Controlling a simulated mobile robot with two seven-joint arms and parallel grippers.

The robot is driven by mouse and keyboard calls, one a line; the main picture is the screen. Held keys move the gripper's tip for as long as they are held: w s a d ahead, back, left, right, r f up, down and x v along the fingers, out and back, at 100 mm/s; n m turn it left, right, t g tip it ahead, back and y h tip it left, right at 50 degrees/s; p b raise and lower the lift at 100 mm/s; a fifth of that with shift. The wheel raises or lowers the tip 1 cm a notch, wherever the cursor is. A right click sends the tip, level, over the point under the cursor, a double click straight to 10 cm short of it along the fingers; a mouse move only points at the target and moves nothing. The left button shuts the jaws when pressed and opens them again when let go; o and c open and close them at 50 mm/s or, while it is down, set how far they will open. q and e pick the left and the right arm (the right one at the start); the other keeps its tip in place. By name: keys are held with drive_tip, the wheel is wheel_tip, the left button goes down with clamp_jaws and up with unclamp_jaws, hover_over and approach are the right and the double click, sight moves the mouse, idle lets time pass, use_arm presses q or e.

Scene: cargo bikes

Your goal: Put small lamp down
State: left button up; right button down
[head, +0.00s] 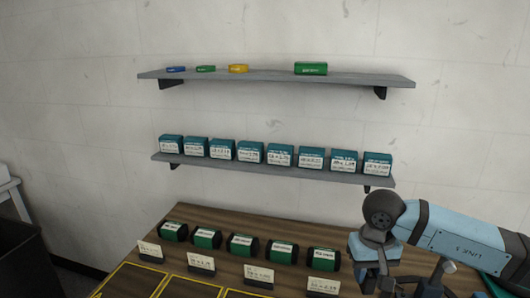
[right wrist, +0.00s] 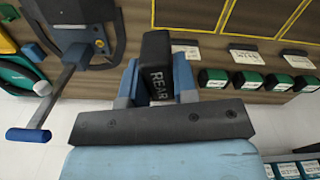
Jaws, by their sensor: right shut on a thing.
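The small lamp (right wrist: 157,62) is a black block with "REAR" in pale letters on its side. My right gripper (right wrist: 156,85) is shut on it, with one blue finger on each side, as the right wrist view shows. The lamp appears over the wooden table (right wrist: 130,14); I cannot tell whether it touches the table. In the head view my right arm comes in at the lower right, and the lamp is not clearly seen there. My left gripper is not in view.
The wooden table (head: 205,222) bears yellow-outlined dark areas (head: 135,282), label cards (head: 201,262) and a row of green-and-black boxes (head: 242,245). Teal boxes (head: 250,151) fill the lower wall shelf. The upper shelf (head: 270,76) holds several small coloured items. Tools lie left in the right wrist view.

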drive_tip(key=shift+s+d+r, duration=0.2)
use_arm(q)
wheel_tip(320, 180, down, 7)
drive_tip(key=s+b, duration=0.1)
drive_tip(key=b, duration=0.5)
use_arm(e)
drive_tip(key=w+a+f+n, duration=0.2)
drive_tip(key=w+a+f, duration=0.25)
drive_tip(key=a, duration=0.35)
drive_tip(key=f+p, duration=0.1)
drive_tip(key=f, duration=0.9)
drive_tip(key=f+p, duration=0.1)
drive_tip(key=f, duration=0.4)
drive_tip(key=shift+s+d+f+p, duration=0.15)
drive_tip(key=shift+s+d+p, duration=0.1)
drive_tip(key=shift+p, duration=0.05)
drive_tip(key=shift+f, duration=0.5)
wheel_tip(320, 180, down, 3)
drive_tip(key=shift+f+p, duration=0.2)
drive_tip(key=shift+p, duration=0.15)
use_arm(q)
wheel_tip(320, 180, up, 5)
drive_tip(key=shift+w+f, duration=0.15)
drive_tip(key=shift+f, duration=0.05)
use_arm(e)
drive_tip(key=shift+f, duration=0.15)
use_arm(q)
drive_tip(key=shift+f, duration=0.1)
use_arm(e)
drive_tip(key=shift+f, duration=0.1)
